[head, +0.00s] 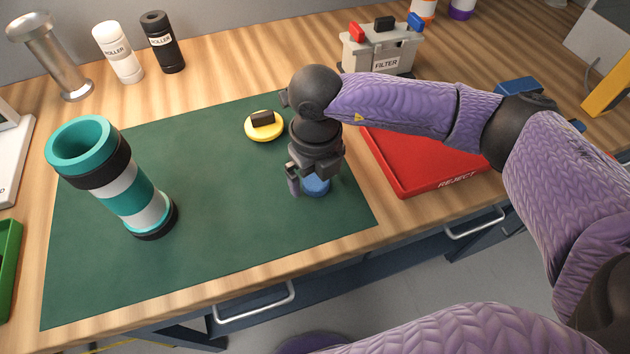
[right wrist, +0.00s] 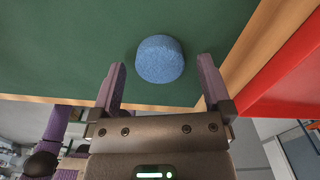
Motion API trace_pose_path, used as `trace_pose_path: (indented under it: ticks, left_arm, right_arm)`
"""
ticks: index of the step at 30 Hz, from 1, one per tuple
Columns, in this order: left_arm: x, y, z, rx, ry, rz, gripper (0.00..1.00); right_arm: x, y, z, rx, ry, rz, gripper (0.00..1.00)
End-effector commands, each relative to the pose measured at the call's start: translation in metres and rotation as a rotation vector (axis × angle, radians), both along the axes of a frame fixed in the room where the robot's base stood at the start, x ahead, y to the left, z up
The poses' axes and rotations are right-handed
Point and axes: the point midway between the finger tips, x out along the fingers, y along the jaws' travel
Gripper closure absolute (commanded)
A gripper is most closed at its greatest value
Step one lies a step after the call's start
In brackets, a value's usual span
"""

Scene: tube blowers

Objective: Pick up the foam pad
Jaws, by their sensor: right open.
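The foam pad (head: 316,186) is a round blue piece lying on the green mat (head: 220,240) near its right edge. In the right wrist view the pad (right wrist: 160,59) shows whole, with a speckled top, just beyond and between the fingertips. My right gripper (head: 311,180) points down over the pad, and its fingers partly hide it in the head view. The right gripper (right wrist: 160,72) is open, one finger to each side of the pad, with no contact visible. My left gripper is not in view.
A teal and white tube (head: 125,195) stands on the mat at left. A yellow disc with a black block (head: 264,127) lies behind the gripper. A red reject tray (head: 420,180) is close on the right. A filter box (head: 380,50) stands behind. The mat's middle is clear.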

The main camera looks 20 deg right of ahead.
Motion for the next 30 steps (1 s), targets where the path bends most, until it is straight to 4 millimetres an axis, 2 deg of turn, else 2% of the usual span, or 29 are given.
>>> trace_pose_path:
  ticks: [1, 2, 7, 18, 20, 26, 28, 30]
  left_arm:
    - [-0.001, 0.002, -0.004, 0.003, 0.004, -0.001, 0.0]
    - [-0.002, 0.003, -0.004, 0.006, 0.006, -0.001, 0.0]
    - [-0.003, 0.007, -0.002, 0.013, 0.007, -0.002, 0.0]
    - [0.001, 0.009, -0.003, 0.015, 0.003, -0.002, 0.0]
    - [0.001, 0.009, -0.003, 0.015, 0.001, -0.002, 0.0]
    - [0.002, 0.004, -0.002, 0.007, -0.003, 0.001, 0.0]
    - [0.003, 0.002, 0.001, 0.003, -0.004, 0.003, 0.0]
    - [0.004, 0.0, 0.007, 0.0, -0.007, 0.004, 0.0]
  right_arm:
    - [0.0, 0.0, -0.01, 0.0, 0.003, 0.0, 0.0]
    - [0.0, 0.0, -0.011, 0.0, 0.002, 0.0, 0.0]
    - [0.0, 0.0, -0.01, 0.001, 0.0, 0.001, 0.0]
    - [0.0, 0.0, -0.009, 0.001, 0.0, 0.001, 0.78]
    - [0.0, 0.0, -0.009, 0.001, 0.0, 0.001, 0.9]
    - [0.0, 0.0, -0.008, 0.001, -0.001, 0.001, 0.9]
    - [0.001, 0.0, 0.001, 0.002, -0.003, 0.001, 0.9]
    - [0.001, 0.0, 0.019, 0.001, -0.005, 0.001, 0.9]
